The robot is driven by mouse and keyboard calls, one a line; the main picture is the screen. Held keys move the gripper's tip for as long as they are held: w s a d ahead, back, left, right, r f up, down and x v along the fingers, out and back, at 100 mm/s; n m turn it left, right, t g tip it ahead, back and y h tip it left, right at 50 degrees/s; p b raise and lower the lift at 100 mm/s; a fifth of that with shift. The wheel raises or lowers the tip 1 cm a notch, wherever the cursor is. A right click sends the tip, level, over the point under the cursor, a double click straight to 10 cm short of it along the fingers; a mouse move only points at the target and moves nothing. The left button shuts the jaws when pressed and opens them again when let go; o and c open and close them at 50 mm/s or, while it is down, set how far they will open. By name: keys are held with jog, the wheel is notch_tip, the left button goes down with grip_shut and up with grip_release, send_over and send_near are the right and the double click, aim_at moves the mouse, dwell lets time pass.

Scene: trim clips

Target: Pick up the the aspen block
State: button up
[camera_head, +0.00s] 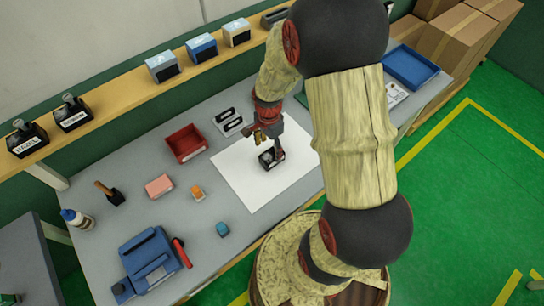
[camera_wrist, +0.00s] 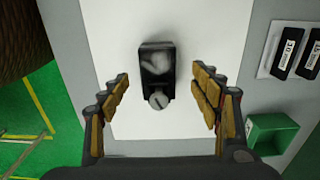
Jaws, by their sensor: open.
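A black block with a round knob (camera_head: 266,160) stands on the white sheet (camera_head: 290,184) on the grey table. In the wrist view the same block (camera_wrist: 156,62) shows a grey patch on its top, and its knob points toward my gripper. I cannot read any name on it, so I cannot tell if it is the aspen one. My gripper (camera_wrist: 160,76) is open, with one finger on each side of the block and a gap to both. In the head view my gripper (camera_head: 268,132) is just above the block and partly covers it.
Black labelled blocks (camera_head: 73,114) and several box-shaped items (camera_head: 201,47) stand on the back shelf. A red tray (camera_head: 185,142), black label plates (camera_head: 228,121) and a green tray (camera_wrist: 272,134) lie near the sheet. A blue device (camera_head: 150,262) sits front left.

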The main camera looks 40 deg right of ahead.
aim_at(269, 156)
notch_tip(269, 156, down, 5)
jog(key=shift+s+a+r, duration=0.1)
jog(key=shift+r, duration=0.1)
jog(key=shift+c, duration=0.3)
jog(key=c, duration=1.3)
